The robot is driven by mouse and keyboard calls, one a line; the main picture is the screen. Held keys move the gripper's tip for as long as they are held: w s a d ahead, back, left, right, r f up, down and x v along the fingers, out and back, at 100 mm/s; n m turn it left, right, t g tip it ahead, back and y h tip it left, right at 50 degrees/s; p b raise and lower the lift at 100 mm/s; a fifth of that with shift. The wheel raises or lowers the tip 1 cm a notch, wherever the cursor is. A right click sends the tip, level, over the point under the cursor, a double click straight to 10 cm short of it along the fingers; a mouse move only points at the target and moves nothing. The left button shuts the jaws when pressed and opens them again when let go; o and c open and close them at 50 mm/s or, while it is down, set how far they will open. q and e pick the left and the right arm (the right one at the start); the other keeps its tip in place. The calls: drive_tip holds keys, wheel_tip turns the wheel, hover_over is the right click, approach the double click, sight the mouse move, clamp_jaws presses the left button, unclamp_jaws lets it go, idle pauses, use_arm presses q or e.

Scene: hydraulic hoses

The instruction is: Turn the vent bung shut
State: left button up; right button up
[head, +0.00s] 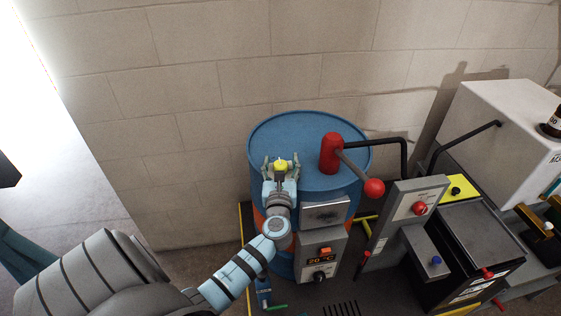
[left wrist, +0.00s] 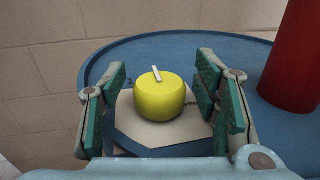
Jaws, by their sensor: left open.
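The vent bung is a yellow round knob (head: 281,165) with a pale pointer mark on top, on the blue drum's lid (head: 305,125). In the left wrist view the yellow knob (left wrist: 160,112) sits on a pale label plate (left wrist: 140,132) with partly hidden lettering. My left gripper (head: 281,162) is open, its fingers on either side of the knob. In the left wrist view its green-padded fingers (left wrist: 160,100) stand apart, with a visible gap to the knob on each side. My right gripper is not in view.
A red pump (head: 331,153) with a red-ended handle (head: 373,188) stands on the lid right of the knob. A black hose (head: 405,150) runs right. A control box with a temperature display (head: 318,262) is in front of the drum. A block wall stands behind.

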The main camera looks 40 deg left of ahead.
use_arm(q)
drive_tip(key=v, duration=1.2)
drive_tip(key=shift+w, duration=0.1)
